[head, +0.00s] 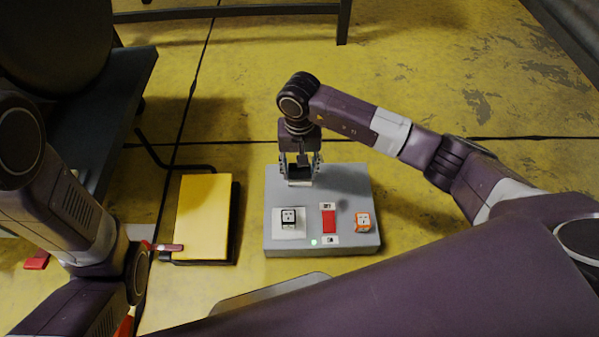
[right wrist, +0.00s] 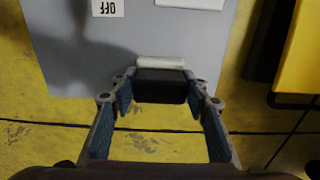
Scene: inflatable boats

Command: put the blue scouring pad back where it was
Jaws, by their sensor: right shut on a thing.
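My right gripper (head: 300,172) points down over the back left part of a grey switch box (head: 345,178). It is shut on a dark block (right wrist: 160,86) held between its fingertips, which also shows in the right wrist view (right wrist: 160,100). A pale strip (right wrist: 160,62) lies along the block's far edge. Whether the block touches the box top I cannot tell. I see no thing that is clearly a blue scouring pad; the block looks black, not blue.
The box top bears a red switch (head: 329,221) with OFF and ON labels, a green light (head: 314,242), an orange cube (head: 363,222) and a black-and-white cube (head: 289,218) on a white plate. A yellow slab (head: 203,215) lies left of the box. The yellow floor to the right is clear.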

